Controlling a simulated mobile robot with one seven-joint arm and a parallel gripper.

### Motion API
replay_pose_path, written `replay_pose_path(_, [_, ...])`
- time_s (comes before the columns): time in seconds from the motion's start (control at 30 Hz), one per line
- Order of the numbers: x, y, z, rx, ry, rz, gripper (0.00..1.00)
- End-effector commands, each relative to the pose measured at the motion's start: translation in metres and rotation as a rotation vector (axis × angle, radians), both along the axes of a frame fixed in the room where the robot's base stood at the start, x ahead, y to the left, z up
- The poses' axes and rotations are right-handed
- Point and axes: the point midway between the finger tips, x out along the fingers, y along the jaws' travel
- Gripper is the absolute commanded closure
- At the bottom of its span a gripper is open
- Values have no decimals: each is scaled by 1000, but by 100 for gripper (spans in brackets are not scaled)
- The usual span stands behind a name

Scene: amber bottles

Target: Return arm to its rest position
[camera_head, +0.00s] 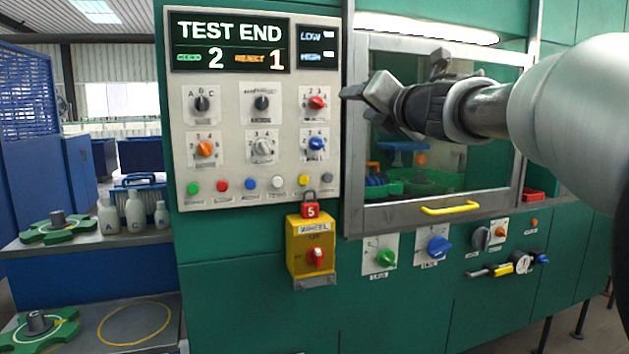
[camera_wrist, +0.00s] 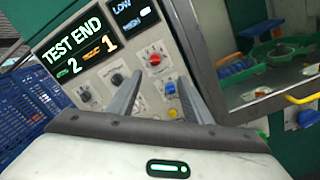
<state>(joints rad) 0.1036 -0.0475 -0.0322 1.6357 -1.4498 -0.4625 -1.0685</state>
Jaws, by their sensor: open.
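My gripper (camera_head: 362,92) is in front of the green machine, at the upper left of its window, with my arm reaching in from the right. In the wrist view its two fingers (camera_wrist: 155,90) stand apart with nothing between them. Behind them is the control panel (camera_head: 258,177), with its several knobs and buttons. The panel's display (camera_head: 229,44) reads TEST END, with a 2 and REJECT 1. My arm hides part of the window.
A framed window (camera_head: 440,215) with a yellow handle (camera_head: 450,208) is beside the panel. A yellow box with a red knob (camera_head: 316,257) and a red padlock (camera_head: 310,210) projects below. Pale bottles (camera_head: 135,212) and a green star wheel (camera_head: 58,228) stand on the left shelf.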

Motion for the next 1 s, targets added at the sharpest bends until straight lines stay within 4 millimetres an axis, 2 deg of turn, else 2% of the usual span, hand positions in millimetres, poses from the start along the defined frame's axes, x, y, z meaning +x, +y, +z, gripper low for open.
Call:
replay_pose_path(0.07, [-16,-17,2,187,34,-89,54])
replay_pose_path(0.17, [-51,-56,-22,594,132,-276,54])
replay_pose_path(0.23, [-82,-80,-58,893,217,-418,54])
replay_pose_path(0.3, [-113,-94,-99,1143,298,-544,54])
replay_pose_path(0.37, [-141,-100,-136,1331,366,-649,54])
replay_pose_path(0.4, [-159,-100,-161,1445,409,-717,54])
replay_pose_path(0.47, [-188,-98,-197,1602,474,-819,54])
replay_pose_path(0.6, [-256,-79,-274,1906,621,-1060,54])
replay_pose_path(0.8, [-351,-32,-358,2217,817,-1418,54])
replay_pose_path(0.83, [-363,-25,-361,2246,842,-1466,54])
replay_pose_path(0.87, [-357,-27,-324,2241,833,-1450,54])
replay_pose_path(0.9, [-355,-28,-306,2237,830,-1447,54])
replay_pose_path(1.0, [-355,-29,-267,2234,829,-1445,54])
